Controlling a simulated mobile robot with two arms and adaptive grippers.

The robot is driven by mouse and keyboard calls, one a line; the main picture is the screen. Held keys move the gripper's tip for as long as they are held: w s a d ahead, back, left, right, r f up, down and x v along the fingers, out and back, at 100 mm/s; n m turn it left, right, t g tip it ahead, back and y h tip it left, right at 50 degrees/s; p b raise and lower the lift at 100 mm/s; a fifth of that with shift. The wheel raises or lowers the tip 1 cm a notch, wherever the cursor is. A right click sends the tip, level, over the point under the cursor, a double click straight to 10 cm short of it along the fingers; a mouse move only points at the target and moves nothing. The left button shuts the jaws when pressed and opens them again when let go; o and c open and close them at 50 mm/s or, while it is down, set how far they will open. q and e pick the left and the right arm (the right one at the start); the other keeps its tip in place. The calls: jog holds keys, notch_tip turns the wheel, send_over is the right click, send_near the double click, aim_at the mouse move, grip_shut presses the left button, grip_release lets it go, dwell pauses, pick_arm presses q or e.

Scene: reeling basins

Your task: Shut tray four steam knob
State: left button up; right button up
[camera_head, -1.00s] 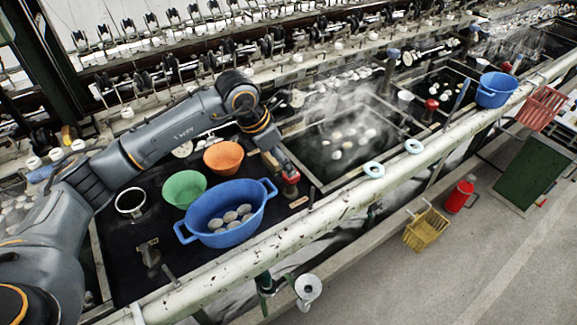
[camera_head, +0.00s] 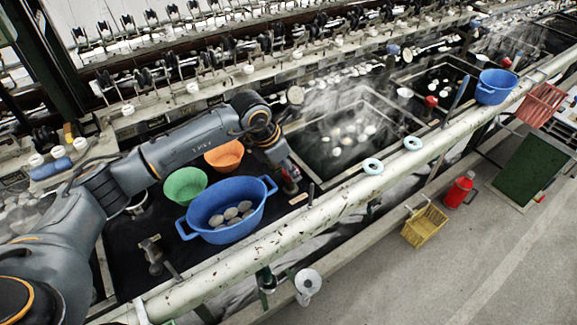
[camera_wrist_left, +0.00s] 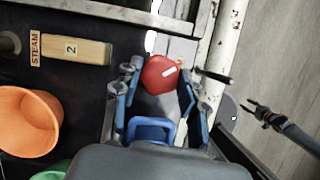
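A red steam knob (camera_wrist_left: 160,73) sits between the fingers of my left gripper (camera_wrist_left: 157,88) in the left wrist view. The blue fingers stand open on either side, with gaps. Beside the knob are a STEAM label (camera_wrist_left: 35,48) and a wooden block marked 2 (camera_wrist_left: 76,50). In the head view my left gripper (camera_head: 289,180) reaches down over this knob and mostly hides it. Another red knob (camera_head: 431,101) stands farther right. A dark grey jointed piece (camera_wrist_left: 283,122) shows at the wrist view's right; I cannot tell whether it is my right gripper.
A blue tub (camera_head: 235,232) with cocoons, a green bowl (camera_head: 184,186) and an orange bowl (camera_head: 224,155) stand close to my left arm. A pale pipe (camera_head: 225,265) runs along the front. A steaming basin lies to the right.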

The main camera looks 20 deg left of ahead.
pick_arm(q)
jog(key=shift+w+f+m+b, duration=0.15)
jog(key=shift+m+b, duration=0.45)
jog(key=shift+b, duration=0.4)
jog(key=m+g+h+b, duration=0.1)
jog(key=m+b, duration=0.2)
jog(key=shift+a, duration=0.1)
jog(key=m+g+b, duration=0.1)
jog(key=m+b, duration=0.1)
jog(key=shift+w+m+b, duration=0.1)
jog(key=shift+m+b, duration=0.2)
jog(key=shift+b, duration=0.1)
jog(key=shift+r+m+g+b, duration=0.2)
jog(key=shift+m+g+b, duration=0.2)
jog(key=shift+m, duration=0.2)
jog(key=o, duration=1.2)
jog(key=shift+c, duration=0.2)
jog(key=v, duration=1.2)
jog(key=shift+a, duration=0.15)
